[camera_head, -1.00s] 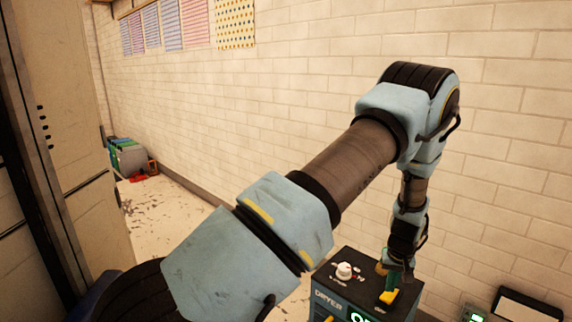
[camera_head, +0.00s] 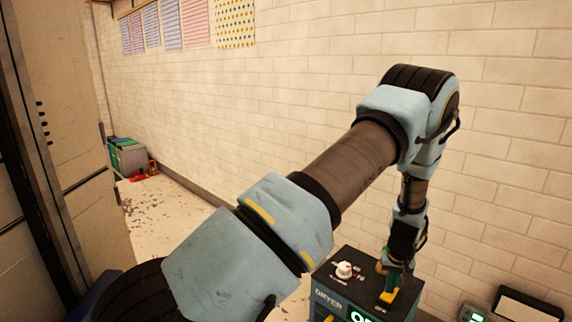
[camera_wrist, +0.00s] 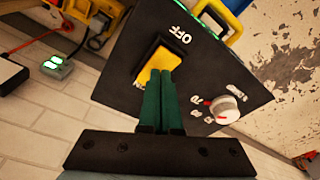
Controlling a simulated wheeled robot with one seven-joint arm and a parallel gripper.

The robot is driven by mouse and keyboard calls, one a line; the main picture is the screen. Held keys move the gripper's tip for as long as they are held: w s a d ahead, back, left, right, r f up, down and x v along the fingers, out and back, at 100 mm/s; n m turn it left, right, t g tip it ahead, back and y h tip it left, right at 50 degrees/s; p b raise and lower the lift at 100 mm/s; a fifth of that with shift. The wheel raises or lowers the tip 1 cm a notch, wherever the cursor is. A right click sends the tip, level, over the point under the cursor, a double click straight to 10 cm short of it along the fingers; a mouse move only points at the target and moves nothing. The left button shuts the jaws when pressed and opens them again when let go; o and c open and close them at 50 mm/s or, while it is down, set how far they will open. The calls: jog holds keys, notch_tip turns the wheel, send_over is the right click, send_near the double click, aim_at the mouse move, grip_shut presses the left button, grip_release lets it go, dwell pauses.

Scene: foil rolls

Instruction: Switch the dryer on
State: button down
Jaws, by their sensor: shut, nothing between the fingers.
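The dryer (camera_head: 345,295) is a dark box with a teal front lettered DRYER and a partly hidden lit green display, at the bottom of the head view. On its top is a yellow rocker switch (camera_wrist: 158,62), with OFF printed beside it; it also shows in the head view (camera_head: 388,297). A white knob (camera_wrist: 225,109) with a printed scale sits on the same panel. My gripper (camera_wrist: 160,80) is shut and empty, its green fingertips at the yellow switch and overlapping it in the wrist view. I cannot tell how firmly they press.
A small grey box with green lights (camera_wrist: 57,66) and a white-topped dark box (camera_wrist: 10,75) lie beside the dryer. A brick wall (camera_head: 300,90) stands close behind my arm. Several bins (camera_head: 127,157) stand far left on the floor.

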notch_tip(320, 180, up, 6)
jog(key=p, duration=0.4)
jog(key=shift+r, duration=0.25)
jog(key=a+r+n, duration=0.1)
jog(key=a+r, duration=1.5)
jog(key=a, duration=0.4)
jog(key=s+a+r, duration=0.4)
jog(key=s+a, duration=0.2)
jog(key=a, duration=0.2)
jog(key=s+a+r, duration=0.4)
jog(key=s+a, duration=0.1)
jog(key=a, duration=0.4)
notch_tip(320, 180, up, 13)
jog(key=p, duration=1.4)
jog(key=shift+d+r, duration=0.2)
